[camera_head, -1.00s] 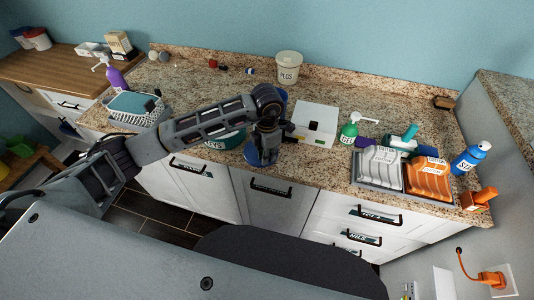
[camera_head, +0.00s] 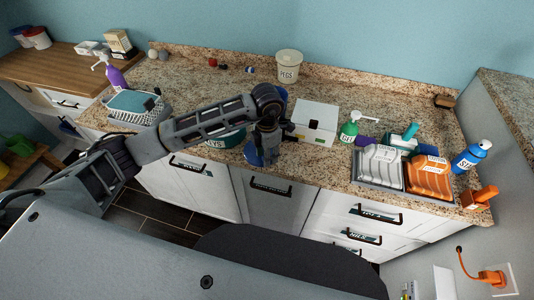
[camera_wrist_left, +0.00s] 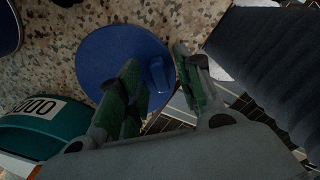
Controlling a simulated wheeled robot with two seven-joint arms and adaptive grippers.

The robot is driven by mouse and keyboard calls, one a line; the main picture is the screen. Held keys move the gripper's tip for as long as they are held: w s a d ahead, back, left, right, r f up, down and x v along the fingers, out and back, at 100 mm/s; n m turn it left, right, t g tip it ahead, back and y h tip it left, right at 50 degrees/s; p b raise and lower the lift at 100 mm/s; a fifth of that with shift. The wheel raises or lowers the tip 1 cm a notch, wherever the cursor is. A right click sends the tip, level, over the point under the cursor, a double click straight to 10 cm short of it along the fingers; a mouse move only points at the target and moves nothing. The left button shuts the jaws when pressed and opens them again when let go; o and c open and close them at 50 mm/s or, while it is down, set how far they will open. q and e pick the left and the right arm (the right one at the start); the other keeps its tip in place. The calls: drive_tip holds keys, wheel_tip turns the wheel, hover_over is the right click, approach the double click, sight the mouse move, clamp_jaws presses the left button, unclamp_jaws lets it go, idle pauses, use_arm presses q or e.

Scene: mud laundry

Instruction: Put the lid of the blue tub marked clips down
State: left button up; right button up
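A round blue lid (camera_wrist_left: 110,62) with a raised blue handle (camera_wrist_left: 158,75) is in the left wrist view, at the counter's front edge. It also shows in the head view (camera_head: 254,157), partly behind my left gripper (camera_head: 266,140). In the left wrist view, the fingers of my left gripper (camera_wrist_left: 158,62) are apart, one on each side of the handle, with a gap visible on the right. I cannot tell whether the lid rests flat on the counter. A blue thing (camera_head: 283,94) behind my arm may be the tub; no clips marking is readable. My right gripper is out of view.
A teal tub (camera_wrist_left: 40,130) with a white label stands close to the lid. A white box (camera_head: 316,112) is right of my gripper, and a white PEGS tub (camera_head: 288,66) is at the back. Bottles and a tray (camera_head: 376,186) crowd the right side.

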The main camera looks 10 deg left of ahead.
use_arm(q)
drive_tip(key=shift+r, duration=0.15)
drive_tip(key=shift+r, duration=0.25)
wheel_tip(320, 180, up, 12)
drive_tip(key=b, duration=0.2)
drive_tip(key=shift+f, duration=0.25)
idle(0.6)
drive_tip(key=shift+s, duration=0.15)
